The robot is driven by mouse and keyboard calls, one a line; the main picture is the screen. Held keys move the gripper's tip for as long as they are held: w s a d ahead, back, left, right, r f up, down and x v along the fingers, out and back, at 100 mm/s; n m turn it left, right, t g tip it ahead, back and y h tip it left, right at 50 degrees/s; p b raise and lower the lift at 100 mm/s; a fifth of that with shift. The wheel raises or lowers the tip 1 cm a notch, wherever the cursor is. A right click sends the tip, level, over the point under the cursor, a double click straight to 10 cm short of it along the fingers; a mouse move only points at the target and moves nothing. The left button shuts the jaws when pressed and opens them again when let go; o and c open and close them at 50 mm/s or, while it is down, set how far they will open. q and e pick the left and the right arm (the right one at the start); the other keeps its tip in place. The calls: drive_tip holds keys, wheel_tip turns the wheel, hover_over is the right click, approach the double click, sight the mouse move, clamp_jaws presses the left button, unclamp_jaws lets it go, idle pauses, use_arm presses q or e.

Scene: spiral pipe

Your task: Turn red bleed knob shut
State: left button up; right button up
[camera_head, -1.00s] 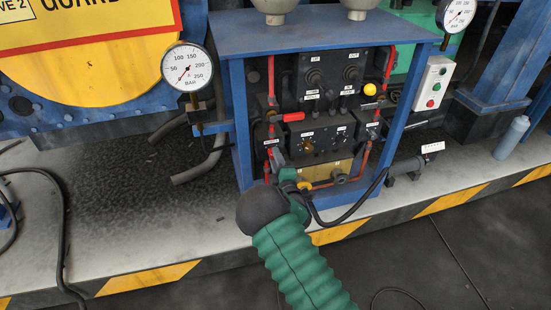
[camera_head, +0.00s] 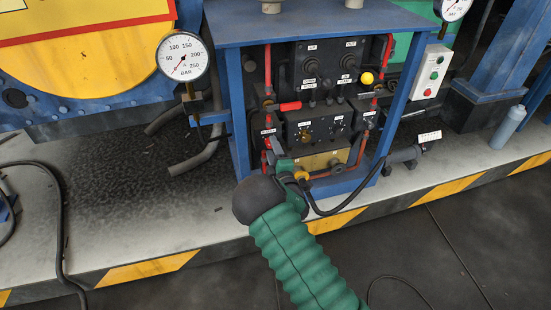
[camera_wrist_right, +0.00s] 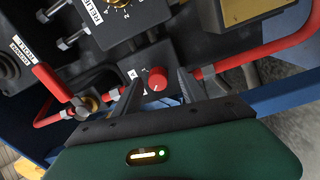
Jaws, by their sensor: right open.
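The red bleed knob (camera_wrist_right: 157,79) is a small round knob with a pale index mark on its face. In the right wrist view it shows between the two dark fingers of my right gripper (camera_wrist_right: 158,88). The gripper is open, with a finger on each side of the knob; I see a gap on both sides, but cannot tell how deep the fingertips reach. In the head view the right gripper (camera_head: 274,150) is at the lower left of the valve panel, largely hiding the knob. My left gripper is not in view.
A red pipe (camera_wrist_right: 285,38) runs close to the right finger. A red lever (camera_wrist_right: 53,82) stands left of the fingers. The blue cabinet frame (camera_head: 238,115) borders the panel on the left. A pressure gauge (camera_head: 183,57) stands beside it, and a black cable (camera_head: 340,209) hangs below.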

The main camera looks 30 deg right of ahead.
drive_tip(key=p+v, duration=0.5)
drive_tip(key=v, duration=1.1)
drive_tip(key=shift+s+a, duration=0.2)
drive_tip(key=shift+s, duration=0.05)
drive_tip(key=shift+f, duration=0.1)
